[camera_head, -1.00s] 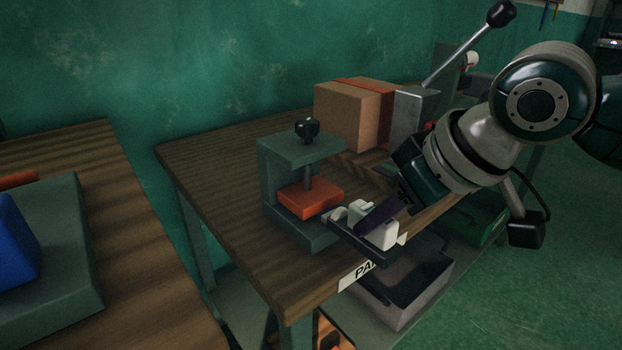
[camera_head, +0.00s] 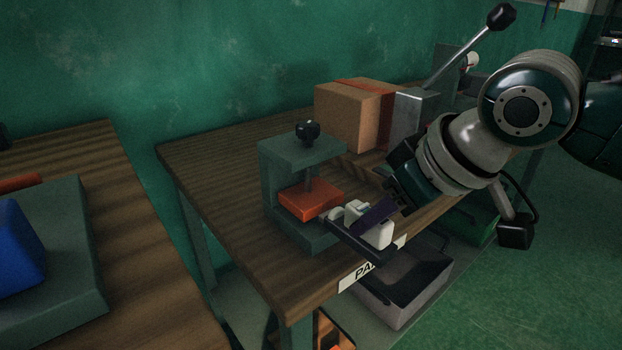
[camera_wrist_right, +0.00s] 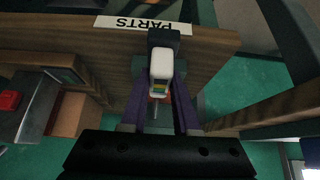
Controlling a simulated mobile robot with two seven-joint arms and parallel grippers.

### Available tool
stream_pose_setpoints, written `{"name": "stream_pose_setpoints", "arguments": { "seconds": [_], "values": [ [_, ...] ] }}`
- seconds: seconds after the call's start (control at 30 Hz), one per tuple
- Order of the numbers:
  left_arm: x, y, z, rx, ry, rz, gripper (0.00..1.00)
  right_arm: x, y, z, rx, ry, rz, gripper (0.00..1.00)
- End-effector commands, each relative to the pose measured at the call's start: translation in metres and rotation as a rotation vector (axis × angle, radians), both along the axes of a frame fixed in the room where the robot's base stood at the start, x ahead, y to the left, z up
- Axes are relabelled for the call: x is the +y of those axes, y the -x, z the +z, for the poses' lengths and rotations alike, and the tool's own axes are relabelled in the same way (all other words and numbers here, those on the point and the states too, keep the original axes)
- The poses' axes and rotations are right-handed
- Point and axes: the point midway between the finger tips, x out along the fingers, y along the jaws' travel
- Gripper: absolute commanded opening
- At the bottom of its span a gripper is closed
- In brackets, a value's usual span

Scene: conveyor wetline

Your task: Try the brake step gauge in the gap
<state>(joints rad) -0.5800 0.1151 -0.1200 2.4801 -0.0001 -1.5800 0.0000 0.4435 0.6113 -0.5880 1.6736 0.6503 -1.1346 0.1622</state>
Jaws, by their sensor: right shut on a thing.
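A green C-shaped frame (camera_head: 282,152) with a black screw knob (camera_head: 307,131) stands on the wooden bench. An orange block (camera_head: 311,202) sits under its screw, above the frame's lower arm. My right gripper (camera_head: 374,213) has purple fingers shut on the step gauge (camera_head: 367,226), which has pale blocks on a dark bar. The gauge is just right of the frame, with its left end close to the orange block. I cannot tell whether that end is inside the gap. In the right wrist view, the gauge's white block (camera_wrist_right: 161,66) is between the fingers. My left gripper is not in view.
A cardboard box (camera_head: 349,118) and a grey metal block with a lever (camera_head: 468,48) stand behind. A grey open bin (camera_head: 405,298) is below the bench edge, under the PARTS label (camera_head: 358,276). Another bench with a blue block (camera_head: 17,250) is at left.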

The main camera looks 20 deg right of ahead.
Motion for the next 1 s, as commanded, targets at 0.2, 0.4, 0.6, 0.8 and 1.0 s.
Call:
{"name": "stream_pose_setpoints", "arguments": {
  "seconds": [0.2, 0.4, 0.6, 0.8, 1.0],
  "values": [
    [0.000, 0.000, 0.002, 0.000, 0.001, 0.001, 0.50, -0.001, 0.001, 0.001, 0.000, 0.000, 0.000, 0.00],
    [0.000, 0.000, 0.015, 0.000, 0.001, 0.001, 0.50, -0.006, 0.013, 0.003, 0.002, 0.001, -0.001, 0.00],
    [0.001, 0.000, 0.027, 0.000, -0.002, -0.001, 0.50, -0.011, 0.025, 0.003, 0.000, 0.002, 0.000, 0.00],
    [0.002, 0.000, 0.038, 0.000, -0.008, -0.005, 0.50, -0.016, 0.037, 0.002, 0.002, 0.002, -0.001, 0.00],
    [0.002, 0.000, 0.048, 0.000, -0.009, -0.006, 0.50, -0.021, 0.050, 0.002, 0.002, 0.001, 0.000, 0.00]
  ]
}}
